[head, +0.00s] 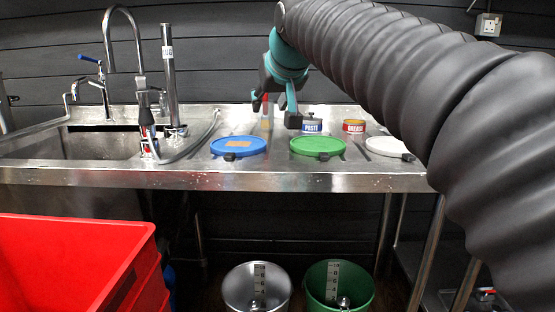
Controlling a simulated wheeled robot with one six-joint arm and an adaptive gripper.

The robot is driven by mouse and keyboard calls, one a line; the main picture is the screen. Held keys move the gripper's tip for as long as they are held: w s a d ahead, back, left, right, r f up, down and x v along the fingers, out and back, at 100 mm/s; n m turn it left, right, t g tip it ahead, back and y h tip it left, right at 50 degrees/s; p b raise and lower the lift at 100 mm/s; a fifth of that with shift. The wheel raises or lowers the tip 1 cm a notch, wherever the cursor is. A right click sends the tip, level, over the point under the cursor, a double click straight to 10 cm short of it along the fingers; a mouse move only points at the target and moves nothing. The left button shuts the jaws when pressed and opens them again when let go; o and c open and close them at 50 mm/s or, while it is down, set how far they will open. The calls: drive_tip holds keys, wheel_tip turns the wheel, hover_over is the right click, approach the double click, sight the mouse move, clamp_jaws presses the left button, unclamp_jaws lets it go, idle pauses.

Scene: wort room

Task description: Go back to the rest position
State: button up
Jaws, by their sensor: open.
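My gripper (273,103) hangs at the end of my arm, above the back middle of the steel counter (150,178). Its teal body leads down to dark fingers, which are spread apart, and I see nothing held between them. It is above and behind the gap between the blue lid (250,147) and the green lid (325,145). A slim yellowish and red item (266,112) shows just behind the fingers; I cannot tell whether it is touched. My arm in its black ribbed sleeve covers the right side of the view.
A blue-labelled tin (312,127), a red and yellow tin (354,127) and a white lid (388,147) are on the counter. A sink (85,146) with tall taps is left. A red crate (75,265), a steel bucket (243,290) and a green bucket (318,290) stand below.

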drive_tip(key=s+d+f+m+g+h, duration=0.1)
drive_tip(key=s+d+f, duration=0.4)
drive_tip(key=s+f, duration=0.4)
drive_tip(key=s+d+f+m+g+h, duration=0.1)
drive_tip(key=s+d+f+g, duration=0.1)
drive_tip(key=s+d+f, duration=0.4)
drive_tip(key=s+d+f+m+g+h+p, duration=0.1)
drive_tip(key=s+d+f, duration=0.5)
drive_tip(key=s+f, duration=0.7)
drive_tip(key=shift+s+f+g, duration=0.15)
drive_tip(key=shift+f+g, duration=0.25)
drive_tip(key=shift+f, duration=1.85)
